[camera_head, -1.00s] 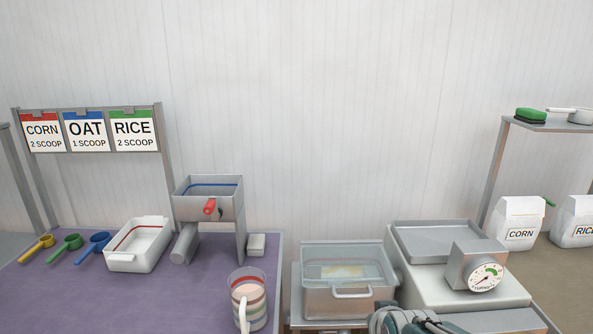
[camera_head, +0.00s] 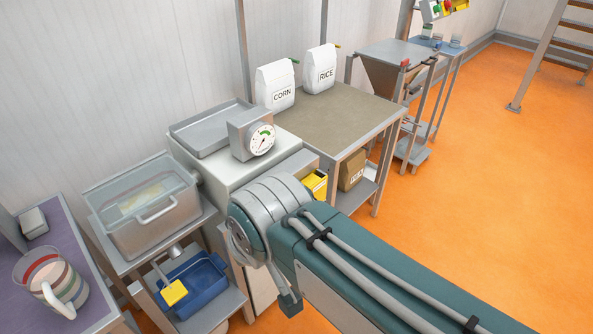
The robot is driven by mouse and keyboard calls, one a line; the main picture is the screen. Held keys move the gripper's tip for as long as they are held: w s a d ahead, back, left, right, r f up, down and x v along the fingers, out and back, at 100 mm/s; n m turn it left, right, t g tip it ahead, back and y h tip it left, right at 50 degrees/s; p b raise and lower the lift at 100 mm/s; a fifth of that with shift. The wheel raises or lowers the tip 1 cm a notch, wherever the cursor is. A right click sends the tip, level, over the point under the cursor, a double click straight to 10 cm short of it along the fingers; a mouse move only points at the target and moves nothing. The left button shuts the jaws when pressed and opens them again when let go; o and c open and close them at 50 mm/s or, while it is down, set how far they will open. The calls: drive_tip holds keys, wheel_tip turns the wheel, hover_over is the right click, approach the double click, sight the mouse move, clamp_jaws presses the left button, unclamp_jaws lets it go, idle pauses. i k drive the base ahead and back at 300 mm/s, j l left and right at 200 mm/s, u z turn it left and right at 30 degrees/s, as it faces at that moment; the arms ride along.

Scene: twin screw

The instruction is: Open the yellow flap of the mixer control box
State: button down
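A small pale box with green, red and yellow parts (camera_head: 432,12) is at the top right, partly cut off by the frame's upper edge. It may be the mixer control box. It is too small to tell which yellow part is a flap or whether it is open. My teal and grey arm (camera_head: 345,275) reaches in from the lower right, far from that box. My gripper is not in view.
A hopper (camera_head: 392,66) on a metal frame stands below and left of the box. A table (camera_head: 335,115) with corn and rice bags, a scale (camera_head: 215,165) and a glass-lidded bin (camera_head: 145,205) line the wall. Open orange floor (camera_head: 480,180) is at right.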

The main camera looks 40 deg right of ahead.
sight(318, 183)
drive_tip(key=z, duration=1.3)
drive_tip(key=i+l+z, duration=0.25)
drive_tip(key=k+l, duration=0.1)
